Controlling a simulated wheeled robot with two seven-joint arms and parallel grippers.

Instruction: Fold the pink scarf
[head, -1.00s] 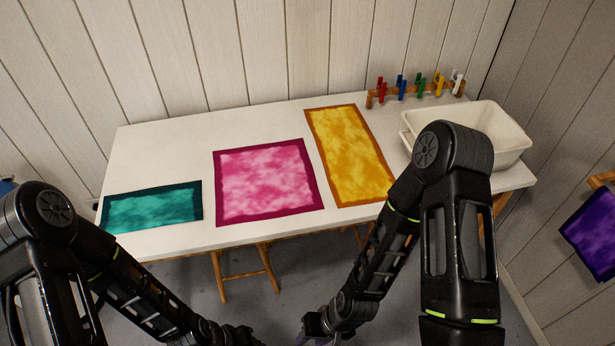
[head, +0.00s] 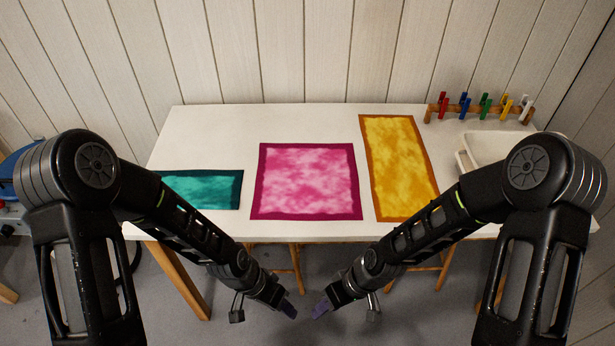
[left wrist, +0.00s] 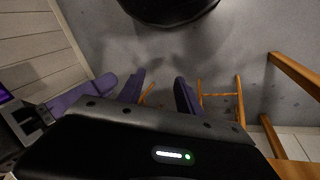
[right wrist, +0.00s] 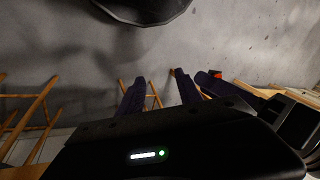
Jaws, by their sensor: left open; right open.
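The pink scarf (head: 308,181) lies flat and spread out on the white table, in the middle of the head view. It is a mottled pink square with a dark magenta border. My left gripper (head: 290,309) hangs low in front of the table, below its edge, apart from the scarf. It is open and empty, and its fingers show in the left wrist view (left wrist: 158,92). My right gripper (head: 321,308) hangs low beside it, also open and empty; its fingers show in the right wrist view (right wrist: 160,92).
A teal cloth (head: 205,190) lies left of the scarf, partly behind my left arm. A yellow cloth (head: 400,165) lies to the right. A white tub (head: 485,147) and a rack of coloured pegs (head: 483,110) stand at the right. The table (head: 250,125) is bare behind the scarf.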

